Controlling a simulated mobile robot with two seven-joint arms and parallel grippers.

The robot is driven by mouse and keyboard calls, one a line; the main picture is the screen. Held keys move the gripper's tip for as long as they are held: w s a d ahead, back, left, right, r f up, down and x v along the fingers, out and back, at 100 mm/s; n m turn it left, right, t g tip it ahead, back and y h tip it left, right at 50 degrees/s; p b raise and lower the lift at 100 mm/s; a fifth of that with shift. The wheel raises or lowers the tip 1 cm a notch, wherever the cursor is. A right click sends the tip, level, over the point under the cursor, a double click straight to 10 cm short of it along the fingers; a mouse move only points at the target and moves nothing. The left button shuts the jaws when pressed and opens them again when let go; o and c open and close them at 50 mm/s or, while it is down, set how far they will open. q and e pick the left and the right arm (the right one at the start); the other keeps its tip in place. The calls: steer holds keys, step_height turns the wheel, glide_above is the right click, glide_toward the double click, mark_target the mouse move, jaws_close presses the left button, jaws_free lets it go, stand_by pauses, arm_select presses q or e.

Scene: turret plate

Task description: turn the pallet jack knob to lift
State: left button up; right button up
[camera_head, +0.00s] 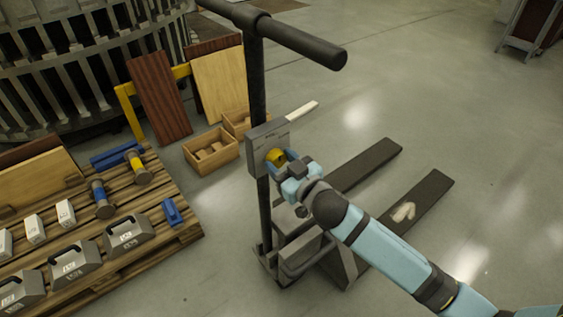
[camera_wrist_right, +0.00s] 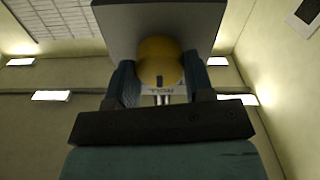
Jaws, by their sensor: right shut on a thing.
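The pallet jack stands on the floor in the middle of the head view, with a black mast and T-handle (camera_head: 300,42) and two dark forks (camera_head: 415,203). A grey control box (camera_head: 262,140) is fixed on the mast. Its round yellow knob (camera_head: 275,156) faces my right arm. My right gripper (camera_head: 281,160) is shut on the knob. In the right wrist view the yellow knob (camera_wrist_right: 159,58) sits between the two blue fingers, with a dark mark low on it. A label below it is partly hidden. My left gripper is not in view.
A wooden pallet (camera_head: 165,215) at the left holds grey weights (camera_head: 125,233), blue and yellow tools and white boxes. Wooden crates (camera_head: 211,150) and boards (camera_head: 158,95) stand behind the jack.

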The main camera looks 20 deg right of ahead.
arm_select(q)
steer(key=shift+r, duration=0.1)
arm_select(e)
steer(key=shift+r+n, duration=0.1)
steer(key=shift+n, duration=0.2)
steer(key=n+p, duration=0.2)
steer(key=shift+p, duration=0.35)
steer(key=n+p, duration=0.2)
steer(key=n, duration=0.2)
steer(key=shift+n+p, duration=0.5)
steer(key=shift+n, duration=1.1)
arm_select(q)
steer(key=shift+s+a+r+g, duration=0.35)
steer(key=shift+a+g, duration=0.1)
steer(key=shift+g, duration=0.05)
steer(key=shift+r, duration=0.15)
arm_select(e)
steer(key=o, duration=0.9)
steer(key=shift+o, duration=0.2)
